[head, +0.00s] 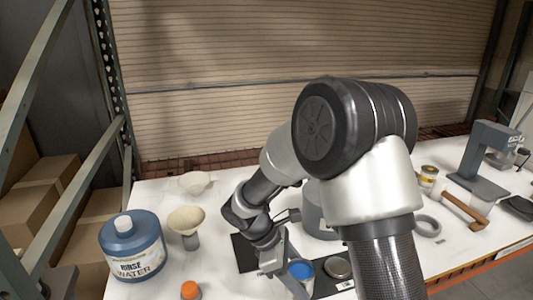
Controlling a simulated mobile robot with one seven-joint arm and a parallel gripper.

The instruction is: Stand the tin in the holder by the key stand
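My gripper (272,264) points down at the front middle of the white table, over a dark mat. A tin with a blue top (301,270) is right beside it, partly hidden by the gripper. I cannot tell whether the fingers touch it or how wide they are. A second round tin with a grey top (338,268) stands just to the right. A smaller tin with a yellow label (428,177) stands at the back right. A grey stand (485,160) with an upright and flat base is at the far right. I cannot make out a holder or keys for certain.
A wooden-handled mallet (465,210) and grey ring (427,226) lie at right. My arm hides the middle.

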